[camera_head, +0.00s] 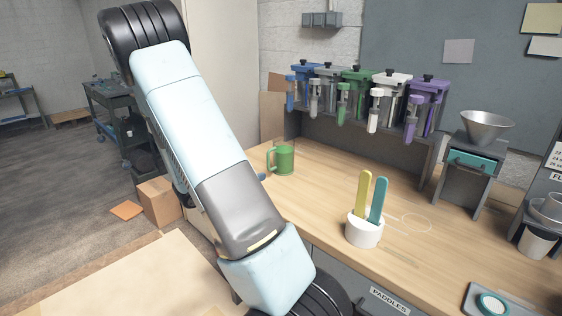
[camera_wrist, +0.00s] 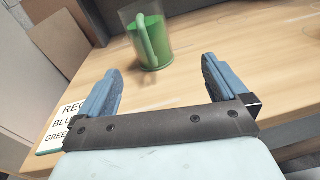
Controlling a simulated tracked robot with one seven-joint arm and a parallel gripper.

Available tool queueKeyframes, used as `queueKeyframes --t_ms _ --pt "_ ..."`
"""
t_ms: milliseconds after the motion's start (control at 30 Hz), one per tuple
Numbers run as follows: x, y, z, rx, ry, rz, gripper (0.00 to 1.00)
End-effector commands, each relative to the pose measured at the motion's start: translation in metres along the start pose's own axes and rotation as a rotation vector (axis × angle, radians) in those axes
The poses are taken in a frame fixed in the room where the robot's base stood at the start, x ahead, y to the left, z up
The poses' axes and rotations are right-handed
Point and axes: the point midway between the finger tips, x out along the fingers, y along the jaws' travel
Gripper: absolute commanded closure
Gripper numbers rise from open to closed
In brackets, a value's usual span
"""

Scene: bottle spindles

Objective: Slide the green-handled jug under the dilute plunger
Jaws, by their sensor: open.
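The green-handled jug (camera_head: 285,161) stands upright on the wooden bench near its back left, its handle on its left side. In the wrist view the jug (camera_wrist: 157,50) has clear walls and green lower down, and its handle points towards me. My gripper (camera_wrist: 160,70) is open and empty, its blue fingers spread on either side of the view, with the jug ahead beyond the fingertips. In the head view my arm hides most of the gripper. A rack holds blue, grey, green (camera_head: 356,84), white (camera_head: 389,92) and purple (camera_head: 426,100) plungers; I cannot tell which is dilute.
A white pot (camera_head: 364,233) with yellow and teal paddles stands mid-bench. A funnel stand (camera_head: 475,160) is at right. A card (camera_wrist: 66,125) with colour words lies at left in the wrist view. The bench between jug and rack looks clear.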

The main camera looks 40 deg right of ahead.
Motion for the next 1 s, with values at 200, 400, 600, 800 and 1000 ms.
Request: queueKeyframes --t_ms 200,400,600,800,1000 --pt "0.004 0.013 -0.014 -0.073 -0.054 0.058 0.00" --pt "0.026 0.015 -0.014 -0.080 -0.061 0.062 0.00" --pt "0.061 0.017 -0.012 -0.079 -0.060 0.061 0.00" --pt "0.085 0.019 -0.011 -0.078 -0.059 0.062 0.00" --pt "0.092 0.020 -0.011 -0.078 -0.059 0.063 0.00"
